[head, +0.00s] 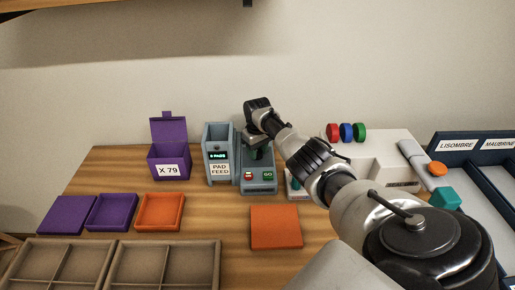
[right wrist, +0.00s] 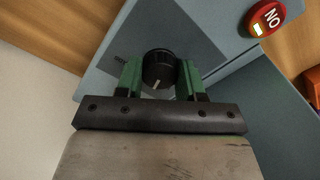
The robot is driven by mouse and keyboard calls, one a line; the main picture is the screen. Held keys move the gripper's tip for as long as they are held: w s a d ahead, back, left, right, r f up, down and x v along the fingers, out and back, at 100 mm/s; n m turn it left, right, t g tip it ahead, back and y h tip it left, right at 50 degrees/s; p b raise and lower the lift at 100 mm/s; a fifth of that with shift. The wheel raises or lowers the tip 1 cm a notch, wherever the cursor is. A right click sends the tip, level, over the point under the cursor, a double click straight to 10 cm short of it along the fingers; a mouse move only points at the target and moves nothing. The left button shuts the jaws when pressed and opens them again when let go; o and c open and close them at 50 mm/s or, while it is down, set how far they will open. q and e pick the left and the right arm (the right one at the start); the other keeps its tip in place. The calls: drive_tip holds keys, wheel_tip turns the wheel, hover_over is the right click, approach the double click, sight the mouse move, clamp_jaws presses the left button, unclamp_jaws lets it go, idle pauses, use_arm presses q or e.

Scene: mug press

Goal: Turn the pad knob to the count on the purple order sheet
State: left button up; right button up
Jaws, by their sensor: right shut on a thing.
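In the right wrist view, the round black knob (right wrist: 159,70) with a pale pointer line sits between the green fingers of my right gripper (right wrist: 160,78), which is shut on it. In the head view, my right gripper (head: 258,145) is over the grey machine (head: 259,186), and the knob is hidden there. The pad feed box (head: 219,171) has a small green display that seems to read "8 PADS", though its digit is tiny. A purple box (head: 168,158) with its lid up bears a label that seems to read "X 79". I cannot make out a purple order sheet with a count. My left gripper is out of view.
A purple square (head: 65,215), a purple tray (head: 133,212) and an orange tray (head: 181,212) lie at left. An orange square (head: 276,228) lies in front of the machine. The machine has red and green buttons; its red one (right wrist: 266,18) shows near the gripper.

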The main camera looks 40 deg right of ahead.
sight(258, 151)
drive_tip(key=n, duration=0.6)
drive_tip(key=shift+r, duration=0.1)
drive_tip(key=shift+n, duration=0.3)
idle(0.3)
drive_tip(key=o, duration=0.9)
drive_tip(key=shift+o, duration=0.2)
wheel_tip(258, 151, up, 11)
drive_tip(key=shift+f, duration=0.2)
